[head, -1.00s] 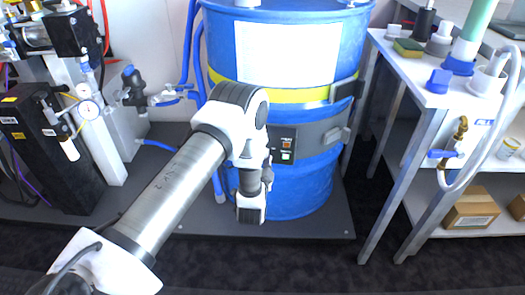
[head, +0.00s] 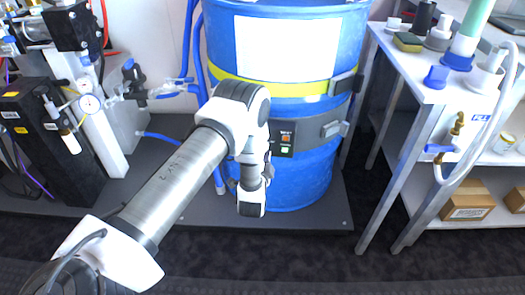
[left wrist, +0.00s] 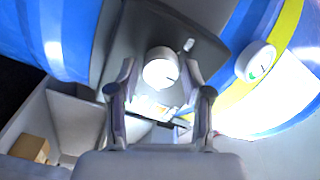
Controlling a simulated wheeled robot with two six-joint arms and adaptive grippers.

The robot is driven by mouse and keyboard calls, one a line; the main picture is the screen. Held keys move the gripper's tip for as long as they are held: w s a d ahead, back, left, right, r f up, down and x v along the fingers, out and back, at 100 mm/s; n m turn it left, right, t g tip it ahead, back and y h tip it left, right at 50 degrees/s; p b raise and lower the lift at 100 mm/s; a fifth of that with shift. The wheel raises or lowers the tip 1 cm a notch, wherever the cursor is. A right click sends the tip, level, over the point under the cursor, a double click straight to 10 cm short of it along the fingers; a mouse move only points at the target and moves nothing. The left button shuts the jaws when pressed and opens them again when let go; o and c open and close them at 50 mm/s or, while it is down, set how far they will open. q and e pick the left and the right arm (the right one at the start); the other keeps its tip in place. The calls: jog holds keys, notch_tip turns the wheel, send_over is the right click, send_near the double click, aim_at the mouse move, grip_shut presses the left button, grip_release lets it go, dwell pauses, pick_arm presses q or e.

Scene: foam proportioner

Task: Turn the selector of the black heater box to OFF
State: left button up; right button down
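The black heater box (head: 284,139) is on the front of the blue drum (head: 305,182), on a grey band. Its orange switch and lit green button show in the head view. In the left wrist view the dark box face (left wrist: 190,30) carries a round white selector knob (left wrist: 161,68) with a small dark mark near its right edge. My left gripper (left wrist: 160,77) is open, one finger on each side of the knob, with small gaps seeming to remain. In the head view my left arm hides the selector and the fingertips. My right gripper is in neither view.
A second round dial (left wrist: 257,62) with a green mark sits beside the box in the wrist view. A yellow band (head: 270,88) circles the drum. Pumps and a gauge (head: 90,103) stand left. A white bench (head: 425,85) with bottles stands right, above a cardboard box (head: 467,200).

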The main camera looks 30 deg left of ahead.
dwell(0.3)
pick_arm(q)
jog(key=v, duration=1.2)
jog(key=shift+r, duration=0.1)
